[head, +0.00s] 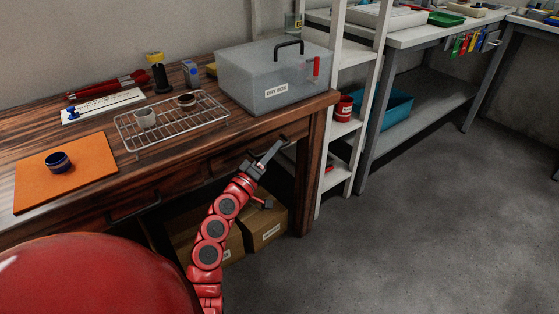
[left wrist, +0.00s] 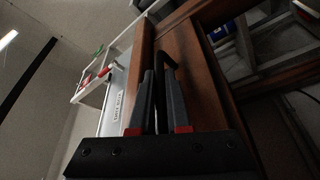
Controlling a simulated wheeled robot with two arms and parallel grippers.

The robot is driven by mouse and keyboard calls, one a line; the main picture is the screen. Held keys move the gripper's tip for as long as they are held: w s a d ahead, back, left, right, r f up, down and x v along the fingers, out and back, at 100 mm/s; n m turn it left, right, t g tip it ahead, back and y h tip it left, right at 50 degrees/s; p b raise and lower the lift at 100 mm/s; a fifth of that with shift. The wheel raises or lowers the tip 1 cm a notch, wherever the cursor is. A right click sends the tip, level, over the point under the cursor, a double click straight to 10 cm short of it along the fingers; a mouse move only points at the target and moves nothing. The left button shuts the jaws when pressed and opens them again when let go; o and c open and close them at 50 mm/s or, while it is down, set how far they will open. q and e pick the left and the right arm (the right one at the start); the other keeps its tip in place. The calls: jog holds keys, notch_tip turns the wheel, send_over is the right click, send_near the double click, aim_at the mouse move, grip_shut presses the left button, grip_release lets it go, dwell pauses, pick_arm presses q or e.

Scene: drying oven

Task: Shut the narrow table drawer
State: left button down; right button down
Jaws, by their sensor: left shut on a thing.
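The narrow drawer (head: 222,163) is under the right part of the wooden table, and its wooden front fills the middle of the left wrist view (left wrist: 194,75). My left gripper (head: 272,152) is at the drawer's dark handle (left wrist: 167,62), with its fingers shut on it. The fingers (left wrist: 157,103) hide part of the handle. I cannot tell how far the drawer stands out from the table. My right gripper is not in view.
The wooden table (head: 88,95) carries a grey dry box (head: 262,82), a wire rack (head: 180,128) and an orange mat (head: 90,165). Cardboard boxes (head: 263,228) stand below the drawer. A white shelf (head: 340,130) is at the right. Floor at right is clear.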

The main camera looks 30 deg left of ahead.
pick_arm(q)
jog(key=shift+a, duration=0.15)
jog(key=c, duration=0.9)
grip_release()
jog(key=shift+a, duration=0.1)
jog(key=v, duration=1.7)
jog(key=shift+s+f+p, duration=0.1)
jog(key=shift+s+p, duration=0.1)
jog(key=shift+p, duration=0.15)
